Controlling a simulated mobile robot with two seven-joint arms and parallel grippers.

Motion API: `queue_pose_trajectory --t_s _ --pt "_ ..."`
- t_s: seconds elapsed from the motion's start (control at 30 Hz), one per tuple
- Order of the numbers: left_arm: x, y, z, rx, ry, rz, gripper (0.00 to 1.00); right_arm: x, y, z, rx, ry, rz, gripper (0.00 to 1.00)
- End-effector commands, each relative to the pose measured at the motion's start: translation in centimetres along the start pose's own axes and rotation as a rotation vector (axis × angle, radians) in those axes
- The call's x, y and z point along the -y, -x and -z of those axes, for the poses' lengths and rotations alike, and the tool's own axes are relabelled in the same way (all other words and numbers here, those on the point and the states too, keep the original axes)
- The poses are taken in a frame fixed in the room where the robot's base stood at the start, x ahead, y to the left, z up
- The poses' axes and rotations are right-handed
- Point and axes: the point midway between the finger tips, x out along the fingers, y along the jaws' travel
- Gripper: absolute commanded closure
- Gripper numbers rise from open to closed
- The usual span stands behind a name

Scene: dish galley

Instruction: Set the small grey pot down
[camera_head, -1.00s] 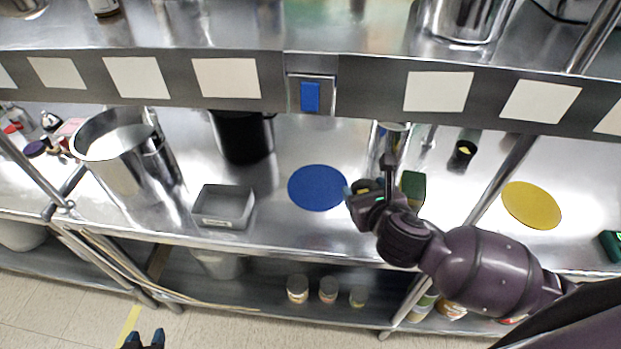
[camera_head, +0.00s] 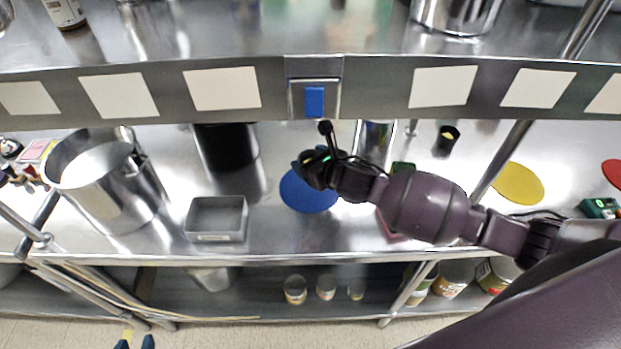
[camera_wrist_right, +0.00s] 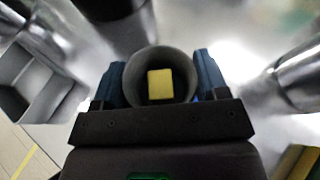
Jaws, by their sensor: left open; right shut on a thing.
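The small grey pot (camera_wrist_right: 180,66) is between the blue fingers of my right gripper (camera_wrist_right: 160,82) in the right wrist view, seen from above with its round mouth up. A yellow block (camera_wrist_right: 160,84) shows inside it. In the head view my right gripper (camera_head: 309,168) is over the back part of the round blue mat (camera_head: 308,195) and hides the pot. I cannot tell whether the pot touches the mat. My left gripper (camera_head: 136,342) is open and empty at the bottom left, low in front of the counter.
A grey open box (camera_head: 217,237) stands left of the blue mat. Behind it is a black pot (camera_head: 227,147), and further left a large steel pot (camera_head: 105,185). A yellow mat (camera_head: 517,183) lies to the right. The shelf edge (camera_head: 375,85) overhangs the counter's back.

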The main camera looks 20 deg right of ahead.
Motion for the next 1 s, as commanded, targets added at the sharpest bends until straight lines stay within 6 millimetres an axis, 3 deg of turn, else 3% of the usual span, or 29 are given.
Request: queue_pose_trajectory --t_s 0.53,0.93,0.97,1.0 --pt "-0.1 -0.3 -0.3 -0.002 0.0 0.0 0.57 -0.5 -2.1 5.1 -0.001 -0.001 0.001 0.58" --pt "-0.1 -0.5 -0.1 -0.007 0.0 -0.001 0.57 -0.5 -2.3 5.5 0.001 0.002 0.0 0.58" --pt "-0.1 -0.5 -0.1 -0.007 0.0 -0.001 0.57 -0.5 -2.3 5.5 0.001 0.001 0.0 0.3" --pt "-0.1 -0.4 -0.1 -0.007 0.0 -0.001 0.57 -0.5 -2.3 5.5 0.001 0.001 0.0 0.24"
